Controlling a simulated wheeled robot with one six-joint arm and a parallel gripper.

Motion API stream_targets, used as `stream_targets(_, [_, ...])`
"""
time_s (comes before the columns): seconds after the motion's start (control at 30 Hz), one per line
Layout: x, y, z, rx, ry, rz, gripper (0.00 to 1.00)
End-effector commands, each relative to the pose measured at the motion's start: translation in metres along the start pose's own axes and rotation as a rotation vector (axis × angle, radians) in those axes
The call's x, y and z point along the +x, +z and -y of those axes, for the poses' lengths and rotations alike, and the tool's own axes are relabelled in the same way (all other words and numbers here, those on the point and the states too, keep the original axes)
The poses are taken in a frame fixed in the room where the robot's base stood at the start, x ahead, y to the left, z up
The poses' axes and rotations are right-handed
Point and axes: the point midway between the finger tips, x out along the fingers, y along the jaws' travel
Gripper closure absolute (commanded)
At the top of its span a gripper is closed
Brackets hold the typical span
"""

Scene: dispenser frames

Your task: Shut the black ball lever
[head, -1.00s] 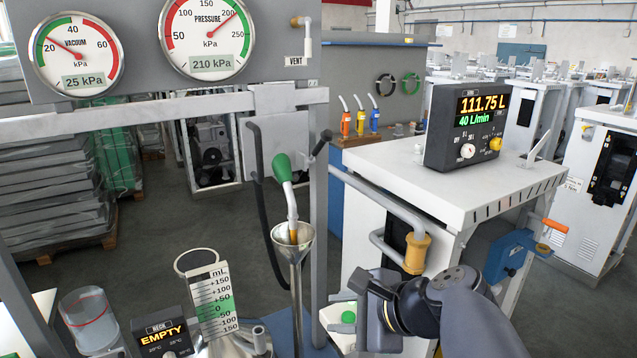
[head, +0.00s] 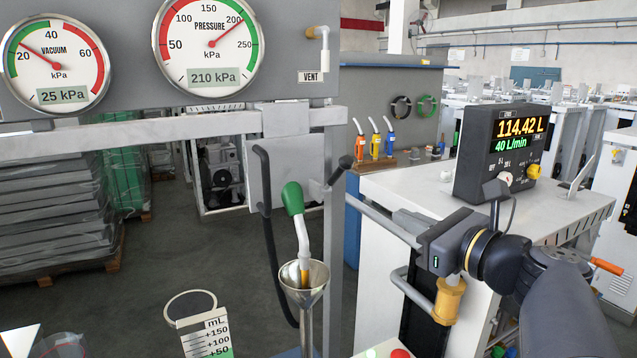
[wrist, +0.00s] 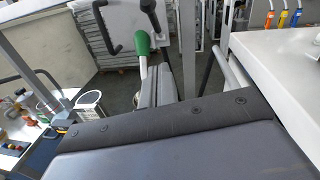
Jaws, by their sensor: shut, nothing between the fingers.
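The black ball lever (head: 346,162) sits on the grey frame post in the head view. Its short arm slants up and right to a dark knob. It also shows at the top of the wrist view (wrist: 149,10). My gripper (head: 406,222) is below and right of the lever in the head view, in front of the white cabinet, and apart from it. Its fingers are shut with nothing between them. In the wrist view, my gripper's dark body fills the bottom and hides what lies below.
A green-tipped spout (head: 293,198) hangs over a metal funnel (head: 305,277) left of my gripper. A pipe with a brass-coloured nozzle (head: 449,300) leaves the white cabinet (head: 400,182) close to my wrist. A black hose (head: 264,205) hangs left of the post.

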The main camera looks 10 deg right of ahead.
Motion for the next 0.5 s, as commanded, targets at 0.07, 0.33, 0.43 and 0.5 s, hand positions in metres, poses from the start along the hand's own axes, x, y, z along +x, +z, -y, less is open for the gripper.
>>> stream_targets(0.07, [0.002,0.0,0.0,0.0,0.002,0.0,1.0])
stream_targets(0.33, [0.031,0.0,-0.001,0.0,0.006,-0.001,1.0])
stream_targets(0.43, [0.048,0.0,-0.002,0.001,0.007,-0.001,1.0])
stream_targets(0.5, [0.06,0.0,-0.002,0.0,0.007,-0.002,1.0])
